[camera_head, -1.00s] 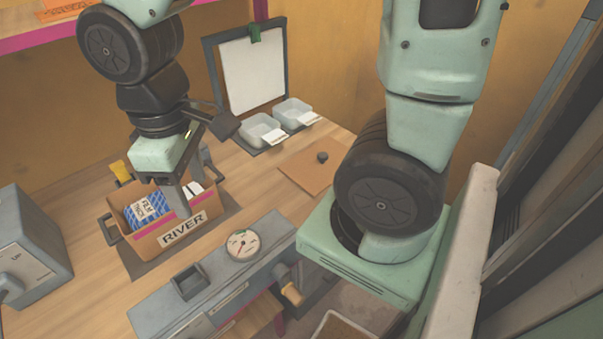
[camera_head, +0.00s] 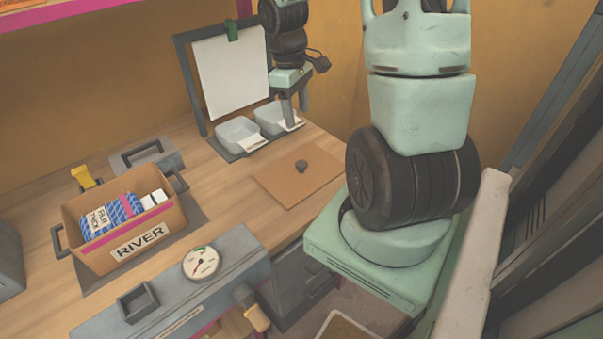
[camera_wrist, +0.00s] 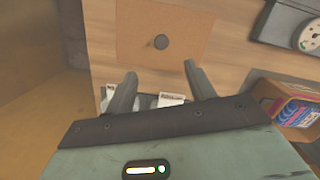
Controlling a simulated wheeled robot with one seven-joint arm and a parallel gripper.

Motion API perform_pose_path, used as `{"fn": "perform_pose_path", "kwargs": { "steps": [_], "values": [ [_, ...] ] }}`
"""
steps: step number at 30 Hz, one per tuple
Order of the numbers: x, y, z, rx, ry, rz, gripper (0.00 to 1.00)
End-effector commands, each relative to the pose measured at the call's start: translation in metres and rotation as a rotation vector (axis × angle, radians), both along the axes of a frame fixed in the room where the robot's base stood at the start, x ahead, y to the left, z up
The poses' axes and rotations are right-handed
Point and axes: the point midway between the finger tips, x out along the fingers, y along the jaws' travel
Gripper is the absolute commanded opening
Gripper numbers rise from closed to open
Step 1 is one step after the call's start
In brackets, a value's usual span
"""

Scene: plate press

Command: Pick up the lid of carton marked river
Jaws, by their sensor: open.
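The lid (camera_head: 278,185) is a flat brown square with a dark round knob (camera_head: 301,166). It lies on the wooden table, right of the carton marked RIVER (camera_head: 98,259). The carton is open on top and holds blue packs and small white boxes. My gripper (camera_head: 294,122) is at the back of the table, beside the lid and over the white bins. In the wrist view, my gripper (camera_wrist: 160,70) has its fingers apart with nothing between them. The lid (camera_wrist: 190,22) and its knob (camera_wrist: 161,42) lie beyond the fingertips there.
Two white bins (camera_head: 236,136) with small labels stand behind the lid. A clipboard with white paper (camera_head: 231,75) stands behind them. A grey press with a dial (camera_head: 202,262) and yellow handle (camera_head: 258,318) runs along the front. The table around the lid is clear.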

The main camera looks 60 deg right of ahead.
Motion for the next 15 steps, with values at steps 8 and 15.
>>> {"fn": "perform_pose_path", "kwargs": {
  "steps": [8,15],
  "values": [
    [-0.008,0.001,-0.060,0.004,0.006,0.001,0.55],
    [-0.011,0.000,-0.095,0.002,0.002,0.002,0.55]
  ]
}}
